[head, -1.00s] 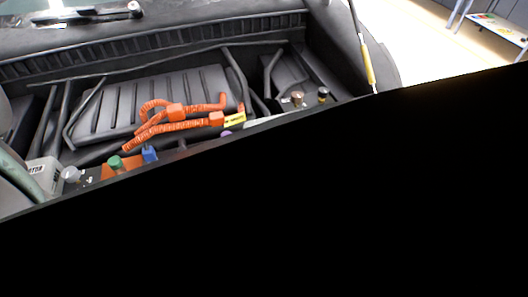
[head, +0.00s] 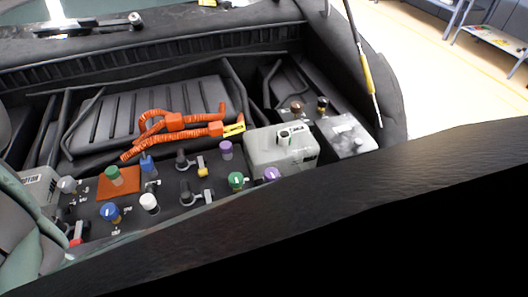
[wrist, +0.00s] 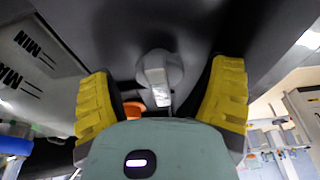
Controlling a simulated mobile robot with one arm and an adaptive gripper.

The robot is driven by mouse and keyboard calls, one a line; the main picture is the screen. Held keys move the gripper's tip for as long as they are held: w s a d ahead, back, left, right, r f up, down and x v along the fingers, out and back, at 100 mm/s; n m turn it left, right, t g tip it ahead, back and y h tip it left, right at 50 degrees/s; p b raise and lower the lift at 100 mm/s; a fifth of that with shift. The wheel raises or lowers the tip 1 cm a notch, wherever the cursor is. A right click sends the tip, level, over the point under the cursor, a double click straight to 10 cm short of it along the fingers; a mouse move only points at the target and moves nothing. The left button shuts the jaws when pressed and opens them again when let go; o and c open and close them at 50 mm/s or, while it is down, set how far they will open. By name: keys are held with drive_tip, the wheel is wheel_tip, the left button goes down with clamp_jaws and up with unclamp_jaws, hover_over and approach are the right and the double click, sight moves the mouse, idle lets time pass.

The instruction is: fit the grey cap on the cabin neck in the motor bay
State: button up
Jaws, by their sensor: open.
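A grey cap (head: 69,185) sits at the left of the motor bay in the head view, beside a pale tank marked MOTOR (head: 38,184). In the wrist view a grey knob-like part (wrist: 160,75) with a pale tab, which looks like the grey cap, lies beyond and between the fingers. My gripper (wrist: 160,92) is open, with its two yellow fingers apart and nothing held between them. In the head view I cannot make out its fingers. A pale tank (head: 262,151) at centre right has a small neck-like top (head: 285,138); I cannot tell whether this is the cabin neck.
Green, blue, white and purple caps stand around an orange plate (head: 119,182) and black fittings. Orange hoses (head: 172,124) cross the middle. Another grey tank (head: 346,134) stands at right. A dark front edge (head: 300,215) hides the near bay. A MIN/MAX tank (wrist: 35,55) stands close at left.

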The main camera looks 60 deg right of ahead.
drive_tip(key=shift+a+f, duration=0.1)
drive_tip(key=shift+f, duration=0.25)
drive_tip(key=shift+o, duration=0.2)
drive_tip(key=c, duration=1.1)
drive_tip(key=shift+r, duration=0.1)
drive_tip(key=shift+c, duration=0.2)
